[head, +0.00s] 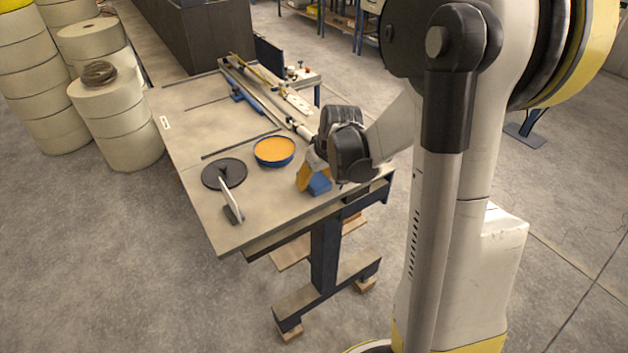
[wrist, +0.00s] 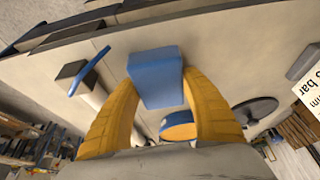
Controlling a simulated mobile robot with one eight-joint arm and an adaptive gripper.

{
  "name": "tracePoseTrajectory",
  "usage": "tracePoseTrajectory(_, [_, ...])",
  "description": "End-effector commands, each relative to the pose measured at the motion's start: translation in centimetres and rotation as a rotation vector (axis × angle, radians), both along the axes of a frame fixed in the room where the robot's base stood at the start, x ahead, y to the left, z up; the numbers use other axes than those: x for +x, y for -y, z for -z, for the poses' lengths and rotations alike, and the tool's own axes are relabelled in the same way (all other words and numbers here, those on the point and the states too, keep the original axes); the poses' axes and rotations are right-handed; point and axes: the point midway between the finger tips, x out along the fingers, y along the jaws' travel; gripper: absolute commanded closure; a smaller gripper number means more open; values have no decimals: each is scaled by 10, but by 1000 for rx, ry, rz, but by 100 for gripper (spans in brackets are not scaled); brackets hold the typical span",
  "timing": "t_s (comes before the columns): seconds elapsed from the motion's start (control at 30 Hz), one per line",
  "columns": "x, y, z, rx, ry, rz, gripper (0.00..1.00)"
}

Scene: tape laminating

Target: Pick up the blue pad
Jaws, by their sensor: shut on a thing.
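The blue pad (head: 319,184) is a small block near the right front edge of the table in the head view. In the wrist view the blue pad (wrist: 155,78) sits between the two yellow fingers, which touch its sides. My gripper (head: 311,176) points down at the table and is shut on the pad; its fingers also show in the wrist view (wrist: 158,84). Part of the pad is hidden by a finger in the head view. I cannot tell whether the pad touches the table.
An orange roll in a blue rim (head: 274,151) and a black disc (head: 222,174) lie left of my gripper. A long rail fixture (head: 262,100) lies at the back. The table's left part (head: 180,130) is clear.

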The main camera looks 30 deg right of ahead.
Motion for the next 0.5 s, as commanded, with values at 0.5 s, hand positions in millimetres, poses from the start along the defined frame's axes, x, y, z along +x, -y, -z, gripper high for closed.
tracePoseTrajectory(0.5, [0, 0, -38, 0, 0, 0, 74])
